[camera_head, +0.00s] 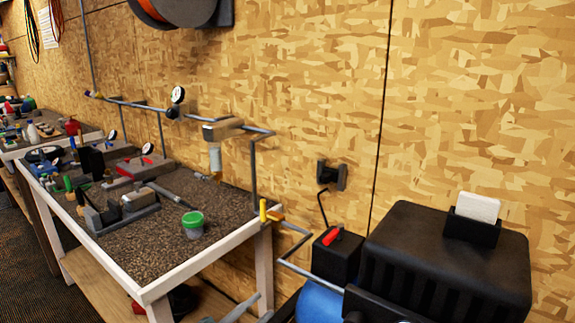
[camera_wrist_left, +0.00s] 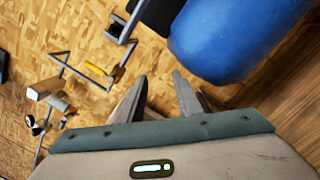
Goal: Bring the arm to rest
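My left gripper (camera_head: 240,308) shows at the bottom edge of the head view, low in front of the bench's right end; only its grey finger parts are visible there. In the left wrist view, the two grey fingers of my left gripper (camera_wrist_left: 160,88) stand apart with nothing between them. It touches nothing that I can see. My right gripper is not in view.
The workbench (camera_head: 148,292) has a green-lidded jar (camera_head: 193,224) and several tools on it. Beside it stands a compressor with a black cover (camera_head: 440,262) and a blue tank (camera_head: 318,303), which is close to the fingers in the wrist view (camera_wrist_left: 235,35). Pipes run along the wall.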

